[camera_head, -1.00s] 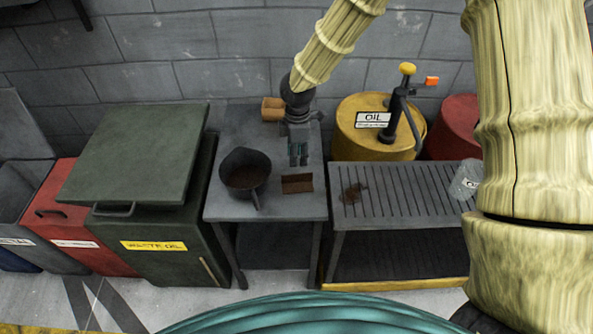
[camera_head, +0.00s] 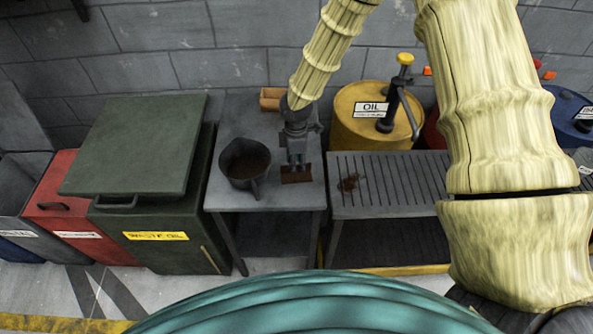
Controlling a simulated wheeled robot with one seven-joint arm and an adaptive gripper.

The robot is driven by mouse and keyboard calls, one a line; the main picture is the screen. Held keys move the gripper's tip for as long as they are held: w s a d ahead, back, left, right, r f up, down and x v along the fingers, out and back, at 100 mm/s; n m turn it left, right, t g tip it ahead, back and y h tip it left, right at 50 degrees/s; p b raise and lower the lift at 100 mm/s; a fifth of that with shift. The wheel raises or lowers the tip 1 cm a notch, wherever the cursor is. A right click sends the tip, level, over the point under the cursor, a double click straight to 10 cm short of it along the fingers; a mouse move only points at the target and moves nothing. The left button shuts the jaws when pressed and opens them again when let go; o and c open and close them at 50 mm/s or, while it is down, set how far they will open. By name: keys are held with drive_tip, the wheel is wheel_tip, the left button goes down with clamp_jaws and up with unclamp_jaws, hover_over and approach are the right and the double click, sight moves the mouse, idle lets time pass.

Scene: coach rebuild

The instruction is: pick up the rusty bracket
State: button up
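The rusty bracket (camera_head: 297,176) is a small brown angled piece on the grey side table, to the right of a dark pan. My gripper (camera_head: 297,163) points down with its fingertips right at the bracket's back edge and overlaps it in this view. The fingers look close together and are small here. I cannot tell whether they touch the bracket or are closed on it. The bracket appears to rest on the table.
The dark pan (camera_head: 246,163) stands close left of the bracket. A slatted bench (camera_head: 400,190) with a brown stain adjoins on the right. A yellow oil drum (camera_head: 360,130) with a pump stands behind it. A green waste-oil bin (camera_head: 135,150) is at left.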

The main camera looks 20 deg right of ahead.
sight(297, 173)
drive_tip(key=shift+f, duration=1.35)
clamp_jaws()
